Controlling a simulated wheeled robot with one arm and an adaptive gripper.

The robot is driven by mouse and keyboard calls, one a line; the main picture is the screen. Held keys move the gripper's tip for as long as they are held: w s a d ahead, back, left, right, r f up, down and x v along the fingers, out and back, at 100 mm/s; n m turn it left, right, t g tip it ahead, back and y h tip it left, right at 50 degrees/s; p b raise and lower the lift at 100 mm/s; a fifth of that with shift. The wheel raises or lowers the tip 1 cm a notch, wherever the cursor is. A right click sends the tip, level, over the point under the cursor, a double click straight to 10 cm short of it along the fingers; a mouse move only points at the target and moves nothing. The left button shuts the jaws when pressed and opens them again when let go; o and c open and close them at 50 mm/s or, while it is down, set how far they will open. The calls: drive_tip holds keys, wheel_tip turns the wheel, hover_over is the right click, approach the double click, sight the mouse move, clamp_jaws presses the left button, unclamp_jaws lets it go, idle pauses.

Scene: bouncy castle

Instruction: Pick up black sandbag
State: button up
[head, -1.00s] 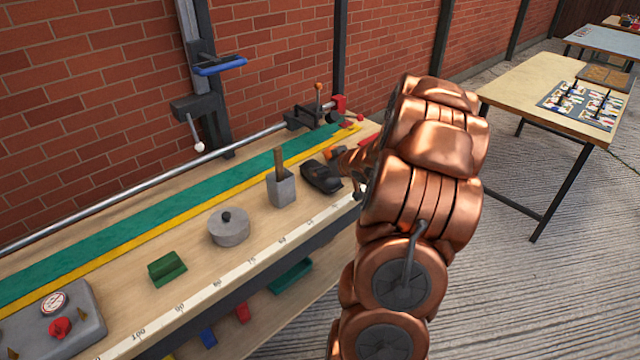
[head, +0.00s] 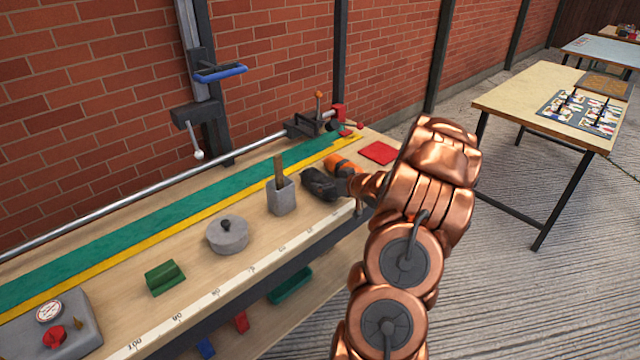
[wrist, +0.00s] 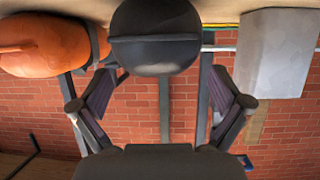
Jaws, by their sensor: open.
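The black sandbag (head: 320,184) lies on the workbench, right of the grey holder, at the end of my copper arm in the head view. In the wrist view the black sandbag (wrist: 155,38) is a dark rounded shape at top centre. My gripper (wrist: 160,85) has its two dark fingers spread apart, one on each side below the bag. The bag is ahead of the fingers, and no grip on it shows. In the head view my wrist mostly hides the gripper.
An orange object (head: 342,163) with a dark part lies close behind the bag. The grey holder (head: 281,197) with a wooden handle stands left of it. A grey lidded pot (head: 228,236) and green block (head: 165,278) are farther left. A flat red piece (head: 379,153) lies to the right.

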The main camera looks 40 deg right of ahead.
sight(323, 178)
drive_tip(key=shift+x, duration=1.6)
drive_tip(key=c, duration=1.9)
drive_tip(key=shift+o, duration=0.2)
drive_tip(key=shift+r, duration=0.1)
